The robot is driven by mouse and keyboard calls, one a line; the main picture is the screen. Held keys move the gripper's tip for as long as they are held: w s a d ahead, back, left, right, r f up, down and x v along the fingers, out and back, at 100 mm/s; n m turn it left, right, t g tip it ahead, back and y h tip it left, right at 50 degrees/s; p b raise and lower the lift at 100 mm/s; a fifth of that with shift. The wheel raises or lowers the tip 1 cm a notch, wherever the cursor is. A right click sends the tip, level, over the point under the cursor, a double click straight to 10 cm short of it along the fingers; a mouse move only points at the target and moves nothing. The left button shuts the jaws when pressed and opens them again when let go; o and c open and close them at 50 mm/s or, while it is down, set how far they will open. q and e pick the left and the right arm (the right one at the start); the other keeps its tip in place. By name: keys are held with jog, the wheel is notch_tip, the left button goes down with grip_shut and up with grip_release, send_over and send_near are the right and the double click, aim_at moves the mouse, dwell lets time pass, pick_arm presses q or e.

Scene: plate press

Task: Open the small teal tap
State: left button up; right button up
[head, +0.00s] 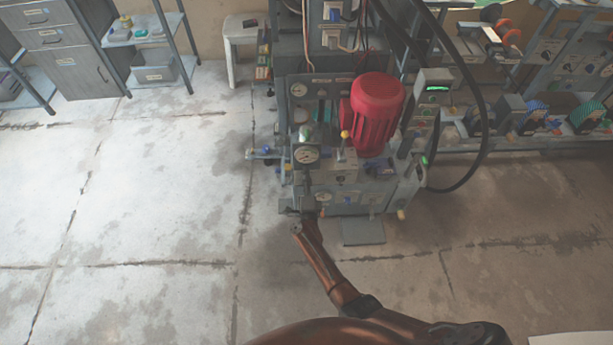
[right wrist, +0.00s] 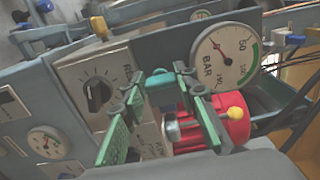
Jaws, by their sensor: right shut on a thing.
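The small teal tap (right wrist: 161,92) shows in the right wrist view, between the ends of the two green-padded fingers of my right gripper (right wrist: 158,84). The gripper is shut on it. Part of the tap is hidden by the fingers, and I cannot tell how far it is turned. In the head view my right gripper (head: 311,206) is at the lower front of the press (head: 345,198), where the tap is too small and covered to make out. My left gripper is not in view.
A BAR gauge (right wrist: 226,58) and a black knob (right wrist: 98,95) are close to the gripper. The red motor (head: 376,105) stands on the press. A black hose (head: 484,125) loops at the right. The floor (head: 150,200) at the left is clear.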

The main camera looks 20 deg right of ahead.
jog(key=shift+a+f, duration=0.1)
jog(key=shift+a, duration=0.05)
jog(key=o, duration=1.2)
jog(key=shift+c, duration=0.2)
